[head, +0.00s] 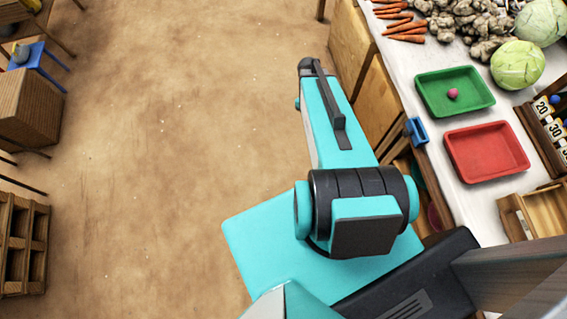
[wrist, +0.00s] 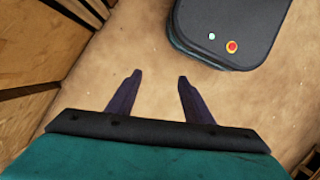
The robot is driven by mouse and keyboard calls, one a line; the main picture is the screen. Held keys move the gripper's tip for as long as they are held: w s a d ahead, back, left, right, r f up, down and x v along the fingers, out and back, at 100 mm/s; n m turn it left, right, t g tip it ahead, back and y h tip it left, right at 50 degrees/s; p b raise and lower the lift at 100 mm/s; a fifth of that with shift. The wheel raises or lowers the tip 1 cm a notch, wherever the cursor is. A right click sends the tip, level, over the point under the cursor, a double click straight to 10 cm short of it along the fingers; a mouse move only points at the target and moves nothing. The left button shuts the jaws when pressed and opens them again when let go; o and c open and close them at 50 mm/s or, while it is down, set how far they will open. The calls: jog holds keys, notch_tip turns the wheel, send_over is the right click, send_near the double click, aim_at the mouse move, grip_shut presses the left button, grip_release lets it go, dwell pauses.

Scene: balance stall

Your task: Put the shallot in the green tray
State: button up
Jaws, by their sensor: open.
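A small round pink thing, which looks like the shallot (head: 453,93), lies in the green tray (head: 478,101) on the white-topped stall counter at the right of the head view. It lies on the tray's floor, apart from my gripper. My gripper (wrist: 158,78) shows in the wrist view with its two dark fingers apart and nothing between them. It points down over the bare brown floor, away from the counter top. In the head view my arm stands left of the counter, and I cannot make out the fingers there. Neither shallot nor tray shows in the wrist view.
A red tray (head: 487,152) sits just in front of the green one. Carrots (head: 407,30), ginger (head: 465,20) and cabbages (head: 518,65) lie at the counter's back. A blue holder (head: 416,131) is at its left edge. Open floor (head: 190,110) lies to the left.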

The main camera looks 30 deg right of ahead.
jog(key=s+a+f+m+g, duration=0.1)
jog(key=s+a+f, duration=0.3)
jog(key=s+a, duration=0.3)
jog(key=s+a+f+m+g, duration=0.1)
jog(key=s+a+f, duration=0.3)
jog(key=a, duration=0.9)
jog(key=s+m, duration=0.1)
jog(key=s, duration=0.2)
jog(key=shift+a+f+y, duration=0.3)
jog(key=shift+f+b, duration=0.4)
jog(key=shift+c, duration=0.5)
